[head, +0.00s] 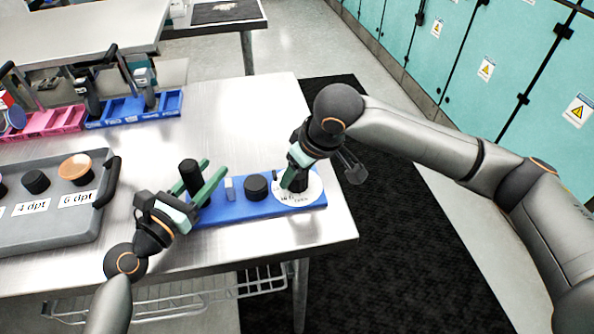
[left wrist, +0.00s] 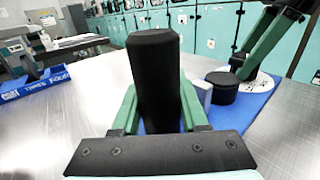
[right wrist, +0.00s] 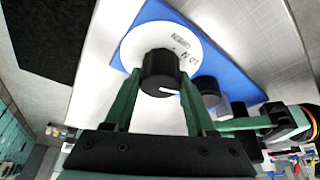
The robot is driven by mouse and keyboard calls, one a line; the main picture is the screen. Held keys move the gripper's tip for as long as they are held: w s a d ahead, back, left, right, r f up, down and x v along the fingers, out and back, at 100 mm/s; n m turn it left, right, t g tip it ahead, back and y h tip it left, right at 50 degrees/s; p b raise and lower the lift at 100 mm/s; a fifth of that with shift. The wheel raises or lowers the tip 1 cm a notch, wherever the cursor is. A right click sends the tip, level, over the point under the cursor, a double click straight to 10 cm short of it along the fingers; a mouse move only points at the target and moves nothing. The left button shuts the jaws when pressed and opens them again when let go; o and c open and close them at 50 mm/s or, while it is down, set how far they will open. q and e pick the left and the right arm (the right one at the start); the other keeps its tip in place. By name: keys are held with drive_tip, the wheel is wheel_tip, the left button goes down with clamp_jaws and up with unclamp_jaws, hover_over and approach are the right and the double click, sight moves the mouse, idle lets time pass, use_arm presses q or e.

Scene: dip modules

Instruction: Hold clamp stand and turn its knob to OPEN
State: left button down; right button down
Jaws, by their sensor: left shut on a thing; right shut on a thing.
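The clamp stand has a blue base (head: 235,211) lying on the metal table, with a black post (head: 189,172) at its left end. My left gripper (head: 212,170) is shut on the post, which stands upright between the green fingers in the left wrist view (left wrist: 153,80). At the right end is a white dial (head: 312,193) with a black knob (right wrist: 159,72). My right gripper (right wrist: 160,105) is shut on the knob from above. The knob's white mark points toward the gripper's palm in the right wrist view. Lettering on the dial, including OPEN, is partly readable, on the far side from the mark.
A low black cylinder (head: 256,187) and a small pale block (head: 229,188) sit on the base between post and dial. A grey tray (head: 55,232) with labelled discs lies left. Pink (head: 50,123) and blue (head: 125,112) racks stand behind. The table's right edge is close to the dial.

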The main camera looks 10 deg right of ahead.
drive_tip(key=shift+n, duration=0.3)
drive_tip(key=n+g+y, duration=0.1)
drive_tip(key=n, duration=0.2)
drive_tip(key=n+g, duration=0.1)
drive_tip(key=n, duration=0.2)
drive_tip(key=shift+y, duration=0.4)
drive_tip(key=n+g, duration=0.1)
drive_tip(key=n, duration=0.2)
drive_tip(key=shift+n, duration=0.4)
drive_tip(key=shift+n+g, duration=0.8)
drive_tip(key=shift+n, duration=0.8)
drive_tip(key=shift+c, duration=1)
unclamp_jaws()
drive_tip(key=shift+r, duration=0.1)
drive_tip(key=v, duration=1.2)
